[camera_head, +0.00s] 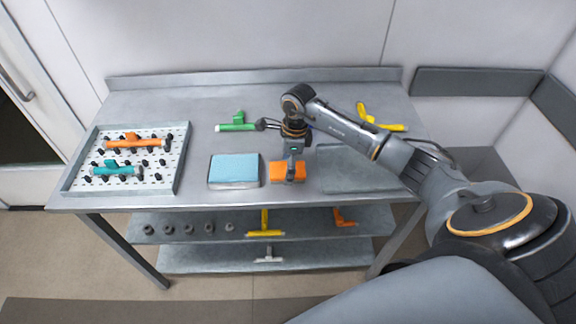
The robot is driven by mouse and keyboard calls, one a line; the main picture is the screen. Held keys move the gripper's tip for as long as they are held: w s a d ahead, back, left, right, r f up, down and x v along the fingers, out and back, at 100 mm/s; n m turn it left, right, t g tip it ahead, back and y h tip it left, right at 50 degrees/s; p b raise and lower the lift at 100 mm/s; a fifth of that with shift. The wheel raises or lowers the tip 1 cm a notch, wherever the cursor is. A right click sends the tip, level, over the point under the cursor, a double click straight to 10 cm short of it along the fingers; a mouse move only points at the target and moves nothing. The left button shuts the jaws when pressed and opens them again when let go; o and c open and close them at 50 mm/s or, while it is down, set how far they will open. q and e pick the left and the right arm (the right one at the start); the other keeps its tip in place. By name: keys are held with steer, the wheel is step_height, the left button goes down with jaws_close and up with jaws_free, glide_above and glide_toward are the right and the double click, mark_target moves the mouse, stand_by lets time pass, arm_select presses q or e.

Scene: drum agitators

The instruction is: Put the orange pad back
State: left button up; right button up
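The orange pad (277,174) lies at the front middle of the grey table, between a blue pad and an empty grey tray. My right arm comes in from the right, and its gripper (291,173) points down over the orange pad. The fingertips overlap the pad in the picture and hide part of it. I cannot tell whether they touch or grip it. My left gripper is not in view.
The blue pad (234,168) sits in its tray left of the orange pad. The empty grey tray (345,182) is to the right. A peg rack (175,165) holds orange and teal agitators. Green (238,126) and yellow (382,124) agitators lie behind. Shelves below hold more parts.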

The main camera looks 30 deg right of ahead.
steer(key=shift+r, duration=0.1)
steer(key=shift+r, duration=0.25)
step_height(320, 180, up, 12)
steer(key=d+b, duration=0.1)
steer(key=b, duration=0.1)
steer(key=shift+s+d+f+b, duration=0.2)
steer(key=shift+f+b, duration=0.05)
steer(key=shift+b, duration=0.15)
